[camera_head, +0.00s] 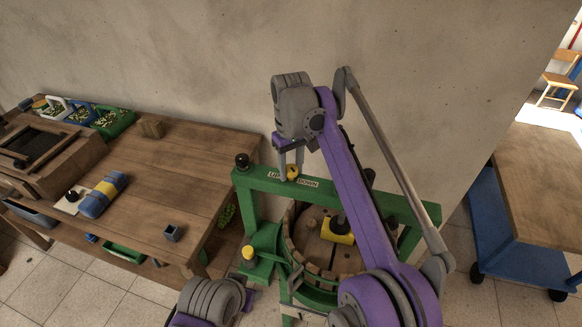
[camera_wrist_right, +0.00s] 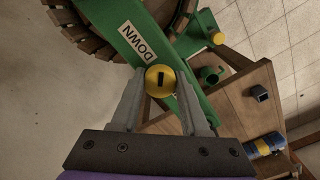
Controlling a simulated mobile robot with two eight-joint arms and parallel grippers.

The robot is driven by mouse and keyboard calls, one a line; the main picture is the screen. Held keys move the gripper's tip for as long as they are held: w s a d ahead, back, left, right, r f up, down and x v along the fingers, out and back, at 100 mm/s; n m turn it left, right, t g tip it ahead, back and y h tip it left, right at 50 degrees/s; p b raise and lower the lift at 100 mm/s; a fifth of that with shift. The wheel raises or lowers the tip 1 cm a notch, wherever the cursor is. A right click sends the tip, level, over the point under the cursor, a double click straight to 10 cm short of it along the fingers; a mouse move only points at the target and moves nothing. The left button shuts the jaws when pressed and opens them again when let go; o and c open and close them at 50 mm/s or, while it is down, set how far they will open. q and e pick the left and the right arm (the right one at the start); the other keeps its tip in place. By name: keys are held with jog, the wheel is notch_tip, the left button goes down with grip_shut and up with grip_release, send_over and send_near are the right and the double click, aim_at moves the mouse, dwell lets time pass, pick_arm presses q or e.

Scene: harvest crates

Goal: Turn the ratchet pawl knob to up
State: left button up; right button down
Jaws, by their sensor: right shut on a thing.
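The yellow ratchet pawl knob (camera_head: 292,172) is on the top beam of the green press frame (camera_head: 330,190), between the UP (camera_head: 274,175) and DOWN (camera_head: 307,183) labels. My right gripper (camera_head: 290,170) is shut on it from above. In the right wrist view, the knob (camera_wrist_right: 160,80) sits between the two grey fingertips (camera_wrist_right: 160,86).
The slatted wooden tub (camera_head: 300,255) is under the beam. A blue cart (camera_head: 500,240) stands right. The wall is close behind.

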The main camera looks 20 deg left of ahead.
jog(key=m+p, duration=0.2)
jog(key=m, duration=0.2)
jog(key=shift+r+p, duration=0.15)
jog(key=shift+p, duration=0.15)
jog(key=m+p, duration=0.2)
jog(key=m, duration=0.3)
jog(key=shift+m, duration=0.3)
jog(key=m+p, duration=0.1)
jog(key=m, duration=0.4)
pick_arm(q)
notch_tip(320, 180, up, 8)
jog(key=w, duration=0.2)
jog(key=shift+w+t+p, duration=0.3)
pick_arm(e)
jog(key=shift+m, duration=2.4)
pick_arm(q)
jog(key=shift+r, duration=0.1)
pick_arm(e)
jog(key=shift+c, duration=2)
grip_release()
